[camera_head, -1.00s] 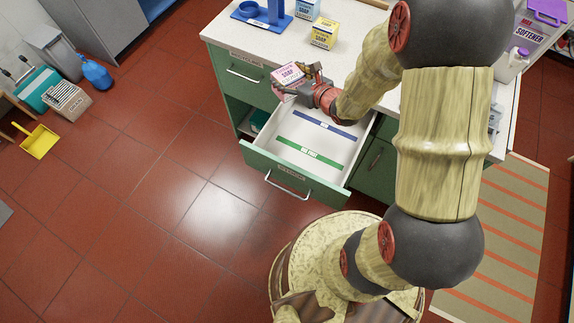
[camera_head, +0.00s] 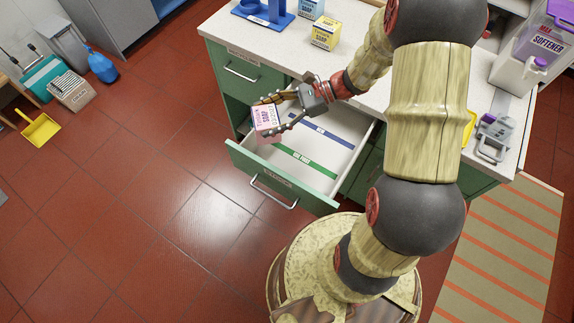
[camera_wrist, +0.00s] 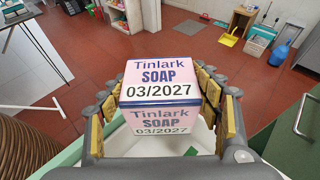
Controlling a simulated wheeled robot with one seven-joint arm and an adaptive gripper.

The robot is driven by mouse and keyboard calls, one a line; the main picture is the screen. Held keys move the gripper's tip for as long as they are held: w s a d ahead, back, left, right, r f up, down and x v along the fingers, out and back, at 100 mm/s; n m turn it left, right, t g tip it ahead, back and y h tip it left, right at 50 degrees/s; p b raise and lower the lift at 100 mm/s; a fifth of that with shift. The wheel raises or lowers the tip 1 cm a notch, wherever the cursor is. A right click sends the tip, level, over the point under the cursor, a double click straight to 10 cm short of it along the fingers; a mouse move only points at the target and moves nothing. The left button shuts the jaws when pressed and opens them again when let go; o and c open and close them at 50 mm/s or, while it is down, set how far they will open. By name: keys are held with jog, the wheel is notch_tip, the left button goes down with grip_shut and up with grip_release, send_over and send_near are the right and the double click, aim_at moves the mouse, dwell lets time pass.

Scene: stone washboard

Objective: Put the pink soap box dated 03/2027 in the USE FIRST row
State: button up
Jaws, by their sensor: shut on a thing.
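The pink soap box (camera_head: 266,121) is in my gripper (camera_head: 281,112) above the left side of the open drawer (camera_head: 323,157). In the wrist view, the soap box (camera_wrist: 160,82) reads Tinlark SOAP 03/2027, and yellow-padded fingers stand at both its sides. My gripper is shut on it. Inside the drawer, a green strip (camera_head: 306,165) with a small white label, its text too small to read for sure, lies towards the front. A blue strip (camera_head: 338,138) lies farther back. The box's underside and the drawer floor beneath it are hidden.
The white counter (camera_head: 262,47) is behind the drawer and holds a yellow soap box (camera_head: 326,33), a blue-and-white box (camera_head: 310,8) and a blue stand (camera_head: 262,12). The drawer's green front (camera_head: 283,178) and side walls are raised edges. The drawer floor around the strips looks clear.

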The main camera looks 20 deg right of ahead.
notch_tip(320, 180, down, 18)
jog(key=b, duration=0.6)
jog(key=shift+r, duration=0.25)
jog(key=o, duration=1.4)
jog(key=shift+f, duration=0.15)
